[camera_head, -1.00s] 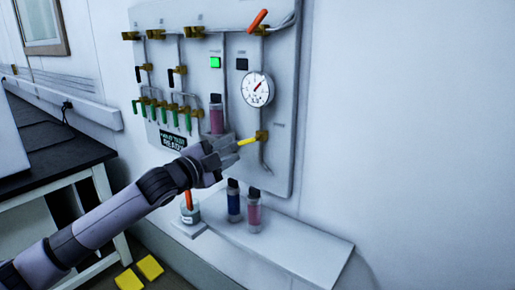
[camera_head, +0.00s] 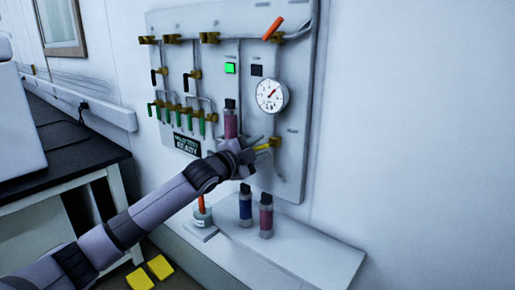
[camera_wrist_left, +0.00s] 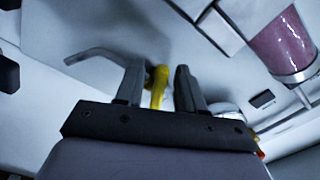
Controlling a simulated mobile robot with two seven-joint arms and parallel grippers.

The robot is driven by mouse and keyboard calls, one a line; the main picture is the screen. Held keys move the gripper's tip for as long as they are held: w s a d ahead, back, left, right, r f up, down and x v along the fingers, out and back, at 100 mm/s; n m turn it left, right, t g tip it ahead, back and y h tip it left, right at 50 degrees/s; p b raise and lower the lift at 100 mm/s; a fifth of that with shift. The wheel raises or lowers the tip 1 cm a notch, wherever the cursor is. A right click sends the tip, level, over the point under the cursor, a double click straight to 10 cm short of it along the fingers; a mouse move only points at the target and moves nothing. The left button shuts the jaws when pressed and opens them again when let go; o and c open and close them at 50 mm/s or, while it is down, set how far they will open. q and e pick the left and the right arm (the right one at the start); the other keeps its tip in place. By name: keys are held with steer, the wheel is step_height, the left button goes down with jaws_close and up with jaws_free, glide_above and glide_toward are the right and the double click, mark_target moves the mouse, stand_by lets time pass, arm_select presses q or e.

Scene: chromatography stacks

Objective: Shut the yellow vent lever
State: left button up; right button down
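The yellow vent lever (camera_head: 262,147) sticks out to the left from a brass valve (camera_head: 275,142) low on the right of the wall panel, below the round gauge. It is nearly level and partly hidden by my left gripper (camera_head: 252,151). In the left wrist view the yellow lever (camera_wrist_left: 158,86) lies between the two fingers of my left gripper (camera_wrist_left: 158,84). The fingers are apart, with a narrow gap on each side of the lever. My right gripper is in neither view.
A pink bottle (camera_head: 230,122) is on the panel just above my left gripper. A blue bottle (camera_head: 245,206) and another pink bottle (camera_head: 266,217) stand on the shelf (camera_head: 312,256) below. An orange lever (camera_head: 273,28) is at the panel's top. The wall right of the panel is clear.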

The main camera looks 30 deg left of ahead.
arm_select(q)
jaws_close()
steer(key=shift+r+m+p, duration=0.2)
steer(key=shift+m+p, duration=0.1)
steer(key=shift+p, duration=0.2)
steer(key=shift+a+r+m+p, duration=0.1)
steer(key=shift+r+m+p, duration=0.3)
steer(key=shift+m+p, duration=0.7)
steer(key=shift+r+m+p, duration=0.1)
steer(key=shift+m+p, duration=0.6)
steer(key=shift+m, duration=0.6)
jaws_free()
steer(key=shift+s, duration=0.15)
